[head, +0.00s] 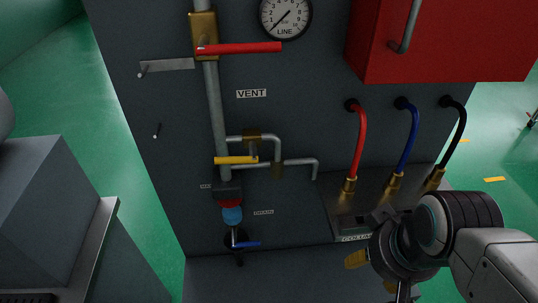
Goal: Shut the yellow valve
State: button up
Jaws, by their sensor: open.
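The yellow valve has a yellow lever (236,160) and a brass body (252,136) on a thin side pipe. The lever lies about level, roughly parallel to the upper run of that side pipe, with its free end to the left, in front of the thick upright pipe. My gripper (372,238) is at the lower right, in front of the panel's metal shelf, well right of and below the lever and apart from it. It is open; its fingers are partly hidden and dark against the panel.
A red lever (240,48) sits above, near a VENT label (251,93) and a gauge (286,14). A blue lever (246,244) is below. Red (362,140), blue (411,135) and black (458,130) hoses stand at right, under a red box (450,45). A grey cabinet (45,215) is at left.

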aim_at(253, 159)
jog(key=k+j+u, duration=0.2)
jog(key=u, duration=0.25)
jog(key=k+j+u, duration=0.2)
jog(key=u, duration=0.25)
jog(key=k+j+u, duration=0.1)
jog(key=j+u, duration=0.65)
jog(key=u, duration=0.15)
jog(key=j+u, duration=0.45)
jog(key=k, duration=0.05)
